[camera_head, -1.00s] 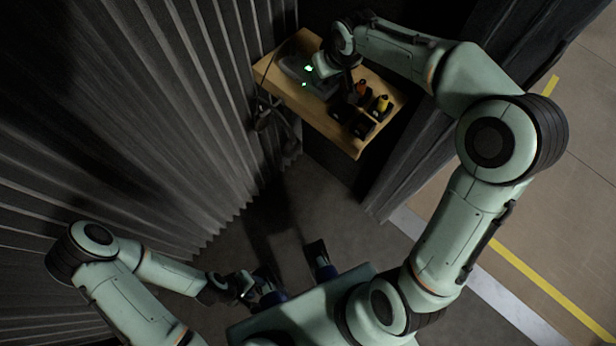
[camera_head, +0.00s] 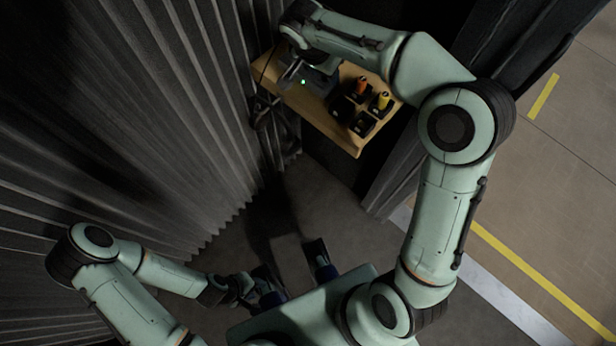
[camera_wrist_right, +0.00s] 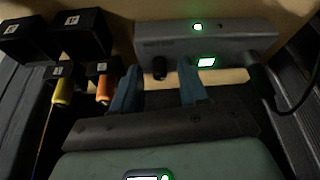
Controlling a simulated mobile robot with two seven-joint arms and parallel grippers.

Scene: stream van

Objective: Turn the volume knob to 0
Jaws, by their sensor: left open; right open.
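A grey box (camera_wrist_right: 220,42) with green lights stands on the wooden shelf, partly hidden under my right arm in the head view. The dark knob (camera_wrist_right: 158,68) is on its front face in the right wrist view. My right gripper (camera_wrist_right: 157,70) is open, with its blue fingers on either side of the knob; I cannot tell if they touch it. My left gripper (camera_head: 290,260) is open and empty, low over the floor near my base.
The wooden shelf (camera_head: 335,137) also holds black holders with an orange item (camera_head: 361,86) and a yellow item (camera_head: 383,101). A black plug with a cable (camera_wrist_right: 258,78) is at the box's right end. A corrugated wall (camera_head: 120,130) rises on the left.

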